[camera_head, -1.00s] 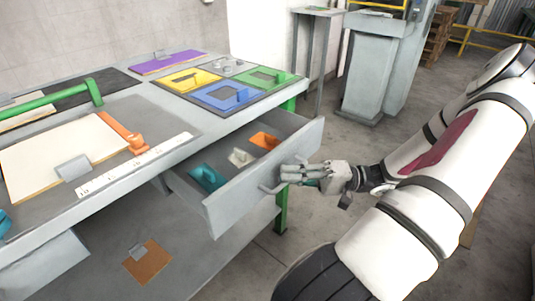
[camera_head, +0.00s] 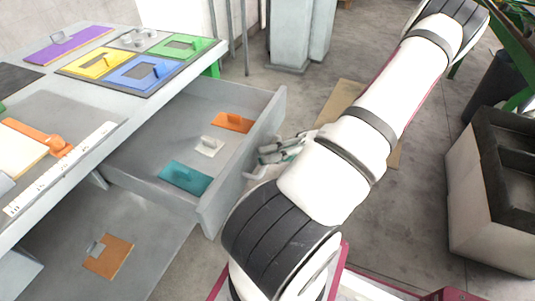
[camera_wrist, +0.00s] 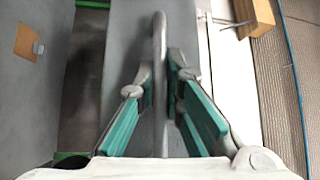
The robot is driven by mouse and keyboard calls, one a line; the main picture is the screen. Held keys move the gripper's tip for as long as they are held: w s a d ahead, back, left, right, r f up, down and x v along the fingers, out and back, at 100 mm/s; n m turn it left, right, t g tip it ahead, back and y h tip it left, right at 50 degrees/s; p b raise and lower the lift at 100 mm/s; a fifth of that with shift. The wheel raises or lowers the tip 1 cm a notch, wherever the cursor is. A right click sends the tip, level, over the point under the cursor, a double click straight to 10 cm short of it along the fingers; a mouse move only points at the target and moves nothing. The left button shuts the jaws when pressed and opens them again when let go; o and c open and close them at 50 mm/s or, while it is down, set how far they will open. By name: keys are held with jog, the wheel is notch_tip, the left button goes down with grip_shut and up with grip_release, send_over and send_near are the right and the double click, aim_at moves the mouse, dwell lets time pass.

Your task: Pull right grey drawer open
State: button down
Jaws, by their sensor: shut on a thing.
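The right grey drawer (camera_head: 228,180) is pulled well out from under the workbench. Inside it lie an orange tool (camera_head: 233,122), a whitish tool (camera_head: 208,147) and a teal tool (camera_head: 187,177), spaced apart on the floor. My gripper (camera_head: 266,156) is at the outer face of the drawer front, partly hidden by my arm in the head view. In the wrist view, my gripper (camera_wrist: 160,88) has its teal-padded fingers on both sides of the grey bar handle (camera_wrist: 160,45) and is shut on it.
The grey workbench top holds yellow, blue and green plates (camera_head: 143,73) and a purple board (camera_head: 68,44). A brown plate (camera_head: 108,256) lies on the lower shelf. A dark-topped grey bin (camera_head: 495,195) stands at right. Concrete floor lies in front of the drawer.

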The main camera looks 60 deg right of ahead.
jog(key=shift+d+f, duration=0.1)
jog(key=c, duration=1.7)
grip_release()
jog(key=v, duration=1.2)
